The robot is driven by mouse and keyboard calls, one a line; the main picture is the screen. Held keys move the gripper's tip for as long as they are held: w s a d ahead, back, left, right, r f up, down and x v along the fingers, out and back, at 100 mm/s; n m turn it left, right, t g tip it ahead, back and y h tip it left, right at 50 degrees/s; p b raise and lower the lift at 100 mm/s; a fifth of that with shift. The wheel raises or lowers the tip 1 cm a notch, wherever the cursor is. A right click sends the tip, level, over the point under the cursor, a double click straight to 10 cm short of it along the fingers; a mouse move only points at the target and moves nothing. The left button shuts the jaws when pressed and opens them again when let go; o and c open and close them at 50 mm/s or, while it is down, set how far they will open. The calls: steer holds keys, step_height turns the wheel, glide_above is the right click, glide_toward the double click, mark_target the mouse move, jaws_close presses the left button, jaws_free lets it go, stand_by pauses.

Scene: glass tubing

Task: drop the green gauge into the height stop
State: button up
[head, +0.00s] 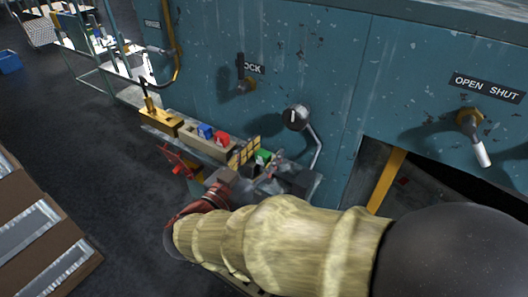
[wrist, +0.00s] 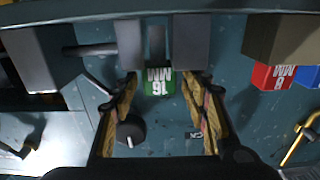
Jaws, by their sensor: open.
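The green gauge (wrist: 160,100), a small block with white "MM" lettering, shows in the wrist view between the tips of my gripper (wrist: 163,80). My gripper is open, with one yellow-and-dark finger on each side of the gauge and visible room between them. Grey upright blocks, apparently the height stop (wrist: 130,45), stand right beside the gauge at the top of that view. I cannot tell whether the gauge is fully seated there. In the head view, the green gauge (head: 263,156) shows beside my gripper (head: 256,158), and my arm hides part of the fixture.
A tan rack (head: 190,143) holds a blue gauge (head: 205,131) and a red gauge (head: 222,138) left of my gripper. A teal wall with a dark round knob (head: 295,117) and levers stands close behind. A red handwheel (head: 178,160) is at the near left.

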steer(key=shift+s, duration=0.1)
steer(key=v, duration=1.2)
stand_by(0.4)
